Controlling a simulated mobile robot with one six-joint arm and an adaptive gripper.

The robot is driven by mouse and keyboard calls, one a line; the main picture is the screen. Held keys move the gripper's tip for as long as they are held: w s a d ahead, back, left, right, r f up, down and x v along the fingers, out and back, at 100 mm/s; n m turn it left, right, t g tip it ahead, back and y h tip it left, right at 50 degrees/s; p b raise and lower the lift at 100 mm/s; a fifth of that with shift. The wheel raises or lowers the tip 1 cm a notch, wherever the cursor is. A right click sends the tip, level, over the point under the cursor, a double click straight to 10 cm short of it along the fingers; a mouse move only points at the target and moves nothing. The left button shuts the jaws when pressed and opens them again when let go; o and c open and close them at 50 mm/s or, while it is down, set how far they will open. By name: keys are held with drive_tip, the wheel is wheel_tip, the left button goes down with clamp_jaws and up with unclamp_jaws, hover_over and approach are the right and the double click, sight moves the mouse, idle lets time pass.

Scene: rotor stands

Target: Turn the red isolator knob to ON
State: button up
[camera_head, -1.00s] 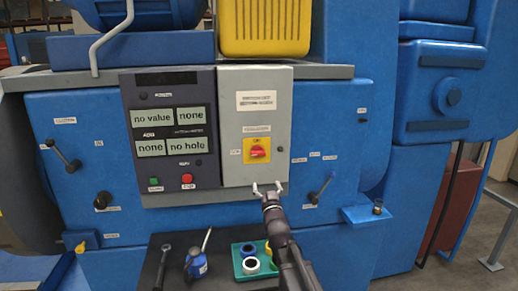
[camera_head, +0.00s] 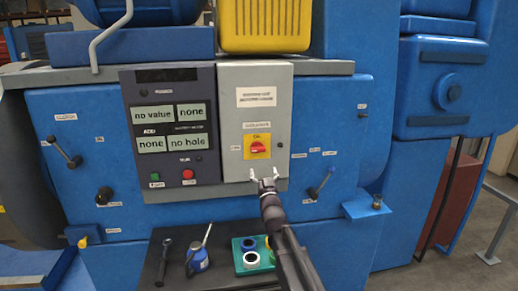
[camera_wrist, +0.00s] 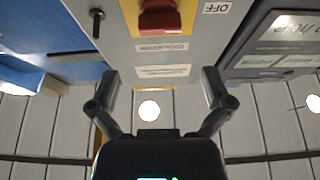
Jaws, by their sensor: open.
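The red isolator knob (camera_head: 258,149) sits on a yellow plate (camera_head: 258,140) on the front of a grey cabinet (camera_head: 239,95). In the wrist view the red knob (camera_wrist: 159,17) shows at the top middle, upside down, with an OFF label (camera_wrist: 216,8) beside it. My gripper (camera_head: 252,177) is open and empty, just below the knob in the head view. In the wrist view its two fingers (camera_wrist: 160,86) stand apart, short of the knob and not touching it. The knob's exact angle is hard to read.
A dark panel (camera_head: 170,94) with displays and green and red buttons adjoins the cabinet on the left. Levers stand at the left (camera_head: 66,154) and right (camera_head: 321,184). Below is a dark shelf (camera_head: 217,240) with a blue oil can (camera_head: 199,259) and a green tray (camera_head: 239,270).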

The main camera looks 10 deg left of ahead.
sight(259, 152)
drive_tip(key=p+x, duration=0.3)
drive_tip(key=x, duration=0.8)
drive_tip(key=shift+p, duration=0.4)
drive_tip(key=c, duration=0.8)
drive_tip(key=shift+d, duration=0.2)
drive_tip(key=shift+c, duration=0.3)
drive_tip(key=shift+a, duration=0.2)
